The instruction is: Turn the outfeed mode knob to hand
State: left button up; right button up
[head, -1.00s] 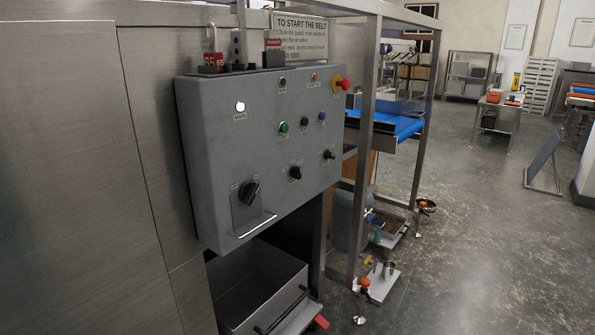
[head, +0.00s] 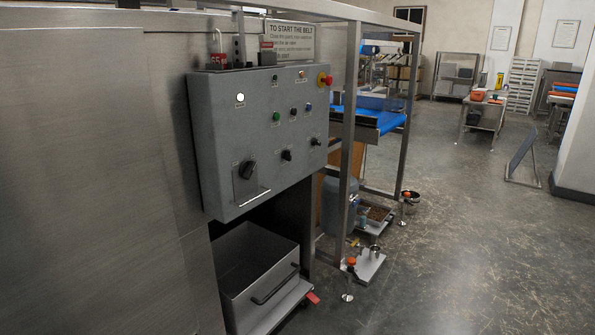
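The grey control panel (head: 225,135) hangs on the steel machine at the left of the head view. It carries three black rotary knobs in its lower part: a larger left knob (head: 247,169) above a wire bracket, a middle knob (head: 287,155) and a right knob (head: 316,141). Their labels are too small to read, so I cannot tell which one is the outfeed mode knob or where it points. Neither of my grippers is in view.
A steel bin (head: 262,262) with a handle sits below the panel. A steel frame post (head: 350,140) stands right of it, with a blue belt (head: 375,120) behind. A small plate (head: 365,266) with fittings lies on the floor. Open floor (head: 450,240) extends right.

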aim_at(286, 155)
jog(key=u, duration=0.5)
jog(key=k, duration=0.3)
jog(key=z, duration=1.5)
jog(key=i, duration=1.15)
jog(key=u, duration=0.2)
